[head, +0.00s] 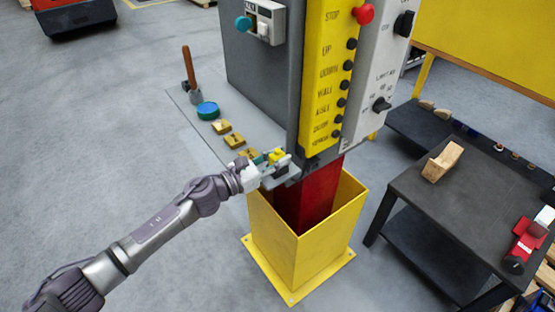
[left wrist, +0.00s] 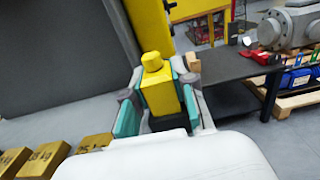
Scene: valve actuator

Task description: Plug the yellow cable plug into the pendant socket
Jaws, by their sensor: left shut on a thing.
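The yellow cable plug (head: 277,155) is between the fingers of my left gripper (head: 274,163), beside the lower left edge of the yellow pendant panel (head: 323,90). In the left wrist view the plug (left wrist: 158,90) stands up between the teal finger pads of the left gripper (left wrist: 157,100), with its narrower knob end pointing away from the wrist. The gripper is shut on it. I cannot make out the pendant socket in either view. No cable shows clearly. My right gripper is in neither view.
The grey shelf (head: 190,112) left of the cabinet (head: 262,62) carries a wooden-handled tool (head: 189,68), a blue-topped round tin (head: 207,110) and several brass blocks (head: 221,127). A yellow square post guard (head: 285,240) stands below. A dark table (head: 440,215) is at the right.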

